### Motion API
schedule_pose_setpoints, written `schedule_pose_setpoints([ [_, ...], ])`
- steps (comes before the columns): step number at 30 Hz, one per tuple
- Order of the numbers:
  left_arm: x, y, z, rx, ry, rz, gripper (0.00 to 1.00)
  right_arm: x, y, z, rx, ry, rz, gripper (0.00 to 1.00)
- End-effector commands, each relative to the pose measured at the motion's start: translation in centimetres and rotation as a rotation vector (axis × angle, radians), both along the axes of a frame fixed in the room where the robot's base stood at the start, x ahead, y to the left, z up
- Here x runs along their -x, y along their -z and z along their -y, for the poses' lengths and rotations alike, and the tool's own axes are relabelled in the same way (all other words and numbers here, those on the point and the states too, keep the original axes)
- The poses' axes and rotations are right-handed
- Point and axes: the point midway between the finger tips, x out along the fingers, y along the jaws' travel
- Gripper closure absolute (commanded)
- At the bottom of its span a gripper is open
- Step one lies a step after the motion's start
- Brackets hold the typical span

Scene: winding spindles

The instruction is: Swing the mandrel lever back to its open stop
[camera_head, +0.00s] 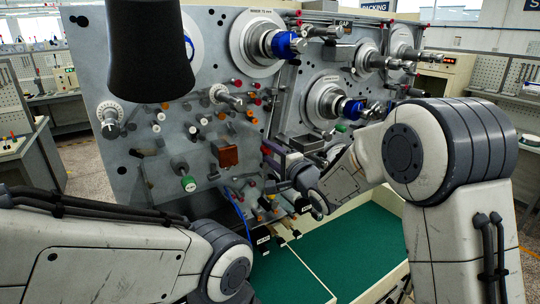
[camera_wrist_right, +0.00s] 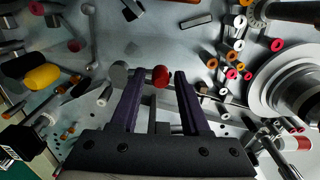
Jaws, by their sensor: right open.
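My right gripper (camera_head: 276,168) is in front of the machine panel in the head view, its purple fingers partly hidden by the wrist. In the right wrist view the two purple fingers of this gripper (camera_wrist_right: 150,84) are spread apart. A red knob (camera_wrist_right: 160,76) shows between the fingertips, closer to the right finger; it looks like the lever's knob, but I cannot tell whether a finger touches it. In the head view a red tip (camera_head: 266,150) shows beside the gripper. The lever's arm and its stop cannot be made out. My left gripper is out of view.
The grey panel (camera_head: 215,60) carries several pegs and rollers. Winding spindles with blue collars (camera_head: 288,45) (camera_head: 352,108) stick out at the upper right. A large pale spindle disc (camera_wrist_right: 290,85) is right of the gripper in the wrist view. A green mat (camera_head: 345,240) lies clear below.

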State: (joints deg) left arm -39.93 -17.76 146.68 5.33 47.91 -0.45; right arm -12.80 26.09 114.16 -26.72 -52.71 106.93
Motion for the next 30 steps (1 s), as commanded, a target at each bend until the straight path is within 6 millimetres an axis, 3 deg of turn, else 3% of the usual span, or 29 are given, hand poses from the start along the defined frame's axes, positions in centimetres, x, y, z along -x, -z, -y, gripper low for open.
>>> schedule_pose_setpoints([
  [4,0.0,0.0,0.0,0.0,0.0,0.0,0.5,-0.3,-0.5,-0.4,-0.006,-0.004,0.016,0.53],
  [5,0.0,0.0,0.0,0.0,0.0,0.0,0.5,-0.3,-0.5,-0.5,-0.006,-0.005,0.016,0.59],
  [8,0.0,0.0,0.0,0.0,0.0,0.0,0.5,-0.2,-0.5,-0.5,-0.006,-0.005,0.016,0.97],
  [9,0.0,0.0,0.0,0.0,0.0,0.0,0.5,-0.2,-0.6,-0.5,-0.006,-0.006,0.016,0.99],
  [30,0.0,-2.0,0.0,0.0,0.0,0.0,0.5,-0.7,-0.8,0.4,-0.17,-0.008,-0.09,0.99],
])
